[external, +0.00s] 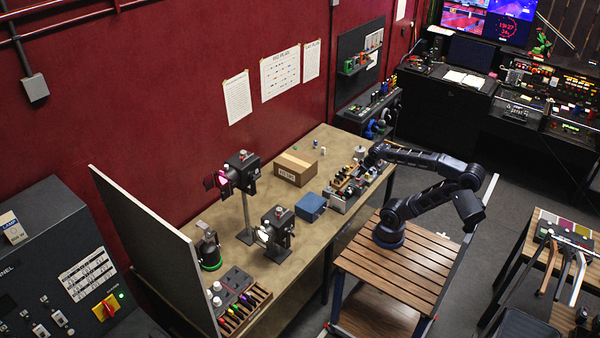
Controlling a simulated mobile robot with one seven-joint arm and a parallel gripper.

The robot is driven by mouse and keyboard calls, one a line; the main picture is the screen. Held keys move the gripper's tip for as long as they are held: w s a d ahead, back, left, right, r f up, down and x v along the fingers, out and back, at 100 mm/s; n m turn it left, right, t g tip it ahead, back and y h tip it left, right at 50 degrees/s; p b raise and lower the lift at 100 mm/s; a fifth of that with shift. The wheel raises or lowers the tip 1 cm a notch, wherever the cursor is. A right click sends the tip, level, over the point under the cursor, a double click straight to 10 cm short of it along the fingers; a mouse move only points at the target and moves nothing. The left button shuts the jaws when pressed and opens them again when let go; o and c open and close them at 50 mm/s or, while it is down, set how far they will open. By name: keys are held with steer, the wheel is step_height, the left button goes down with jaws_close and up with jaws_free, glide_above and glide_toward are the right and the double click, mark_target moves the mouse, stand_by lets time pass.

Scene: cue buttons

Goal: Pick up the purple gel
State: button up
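My gripper (362,166) is small and dark in this view, at the end of my arm over the right part of the workbench (305,228). It is close above or beside a grey tray (340,204) of small brown and pale items; I cannot tell whether it touches them. Its fingers are too small to show open or shut. A wooden rack (258,297) at the bench's near left end holds several colour-tabbed pieces, with red, orange, yellow and green showing.
Two stage lamps, one on a tall stand (240,172) and one low (277,228), stand mid-bench. A blue box (311,203), a cardboard box (295,168) and a dark lantern-like object (209,248) are nearby. A grey panel (150,255) bounds the left end.

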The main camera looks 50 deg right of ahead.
step_height(320, 180, up, 26)
steer(key=w+a+r+h, duration=0.1)
steer(key=w+r, duration=0.1)
steer(key=w, duration=0.6)
steer(key=w+a+r, duration=0.2)
steer(key=w, duration=0.5)
steer(key=w+a+r+m+t+h, duration=0.1)
steer(key=w+a+h, duration=0.1)
steer(key=w+a, duration=1.6)
steer(key=a+f+t+h, duration=0.1)
steer(key=a+t, duration=0.3)
steer(key=a, duration=2.5)
steer(key=s+a+t, duration=0.1)
steer(key=s+a, duration=0.2)
steer(key=a, duration=0.4)
steer(key=s+a+t, duration=0.2)
steer(key=s+a, duration=0.2)
steer(key=a, duration=0.3)
steer(key=s+a+f+n+t+y, duration=0.1)
steer(key=s+a+f+t+y, duration=0.15)
steer(key=s+a, duration=1.15)
steer(key=s+a+f+t+y, duration=0.2)
steer(key=s+a+t, duration=0.1)
steer(key=s+a, duration=1.05)
glide_toward(247, 304)
steer(key=shift+h, duration=0.25)
steer(key=w, duration=1)
steer(key=shift+w+f, duration=0.1)
steer(key=shift+f, duration=0.15)
jaws_close()
